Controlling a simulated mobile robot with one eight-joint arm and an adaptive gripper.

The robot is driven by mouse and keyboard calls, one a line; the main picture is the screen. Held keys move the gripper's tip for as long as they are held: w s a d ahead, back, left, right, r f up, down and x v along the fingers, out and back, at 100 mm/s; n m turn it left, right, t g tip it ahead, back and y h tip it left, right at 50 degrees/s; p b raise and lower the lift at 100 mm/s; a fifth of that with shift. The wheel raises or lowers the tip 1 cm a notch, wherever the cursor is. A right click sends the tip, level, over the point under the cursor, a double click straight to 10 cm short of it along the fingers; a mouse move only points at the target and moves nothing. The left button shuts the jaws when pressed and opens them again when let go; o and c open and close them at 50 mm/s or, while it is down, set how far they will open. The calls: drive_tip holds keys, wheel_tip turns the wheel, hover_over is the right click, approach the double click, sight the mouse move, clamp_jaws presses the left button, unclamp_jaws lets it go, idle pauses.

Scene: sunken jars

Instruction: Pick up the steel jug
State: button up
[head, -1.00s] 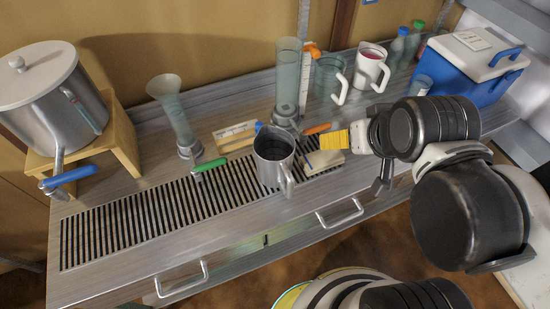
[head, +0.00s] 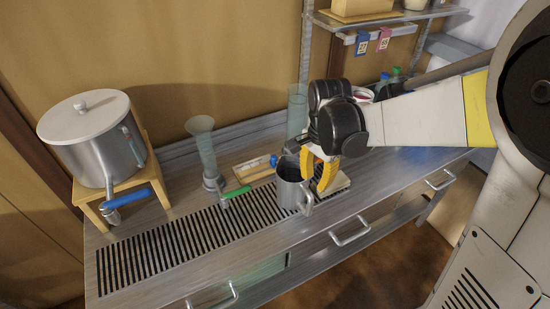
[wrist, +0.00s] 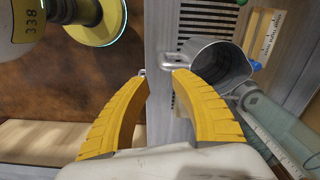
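The steel jug (head: 289,191) stands upright on the slatted drain grille of the steel counter, its handle toward the front right. In the wrist view the jug (wrist: 222,66) lies beyond my right finger, and its handle shows close to that fingertip. My gripper (head: 318,178) is beside the jug on its right, yellow fingers pointing down. In the wrist view my gripper (wrist: 161,76) is open, with nothing between its fingertips. Whether a finger touches the handle I cannot tell.
A tall glass cylinder (head: 297,112) stands behind the jug. A flared glass (head: 205,150) and a green-handled tool (head: 234,193) are to its left. A lidded steel pot (head: 95,145) sits on a wooden stand further left. Drawer handles (head: 350,232) project from the front.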

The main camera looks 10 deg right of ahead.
sight(311, 197)
wheel_tip(311, 197, down, 6)
drive_tip(key=shift+w+f+b, duration=0.15)
drive_tip(key=shift+b, duration=0.95)
wheel_tip(311, 197, down, 5)
drive_tip(key=b, duration=0.2)
drive_tip(key=shift+w+b, duration=0.15)
drive_tip(key=shift+b, duration=0.15)
clamp_jaws()
